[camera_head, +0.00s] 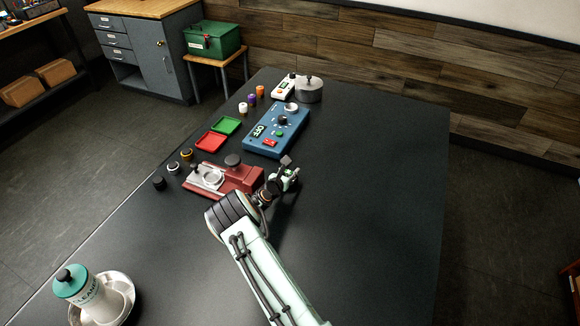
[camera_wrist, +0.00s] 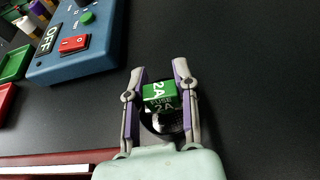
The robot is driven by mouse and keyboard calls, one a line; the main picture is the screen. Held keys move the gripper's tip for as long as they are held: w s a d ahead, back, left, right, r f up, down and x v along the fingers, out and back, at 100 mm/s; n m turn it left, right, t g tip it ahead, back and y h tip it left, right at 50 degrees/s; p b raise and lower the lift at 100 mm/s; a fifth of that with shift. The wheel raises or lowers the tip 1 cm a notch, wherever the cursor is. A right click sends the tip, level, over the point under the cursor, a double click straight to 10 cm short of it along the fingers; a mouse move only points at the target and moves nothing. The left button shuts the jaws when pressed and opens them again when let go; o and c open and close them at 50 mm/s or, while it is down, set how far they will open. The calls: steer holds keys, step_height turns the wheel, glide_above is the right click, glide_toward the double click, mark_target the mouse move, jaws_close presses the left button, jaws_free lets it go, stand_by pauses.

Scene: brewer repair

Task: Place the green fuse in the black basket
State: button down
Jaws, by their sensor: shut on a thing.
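The green fuse (camera_wrist: 160,97), marked "2A FUSE", sits between the two fingers of my gripper (camera_wrist: 160,84) in the wrist view. The fingers are shut on it from left and right. A dark rounded shape lies below the green part, and I cannot tell what it is. In the head view my gripper (camera_head: 288,172) is over the black table, just right of a red machine base (camera_head: 238,180). The fuse is too small to make out clearly there. I see no black basket in either view.
A blue control box (camera_head: 276,130) with an OFF display stands beyond the gripper. Green (camera_head: 226,126) and red (camera_head: 211,142) trays lie left of it. A cleaner bottle (camera_head: 85,290) stands in a metal dish at the front left. The table's right side is clear.

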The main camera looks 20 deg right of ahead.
steer(key=c, duration=0.8)
jaws_free()
steer(key=shift+r, duration=0.1)
step_height(320, 180, up, 7)
steer(key=shift+f, duration=0.1)
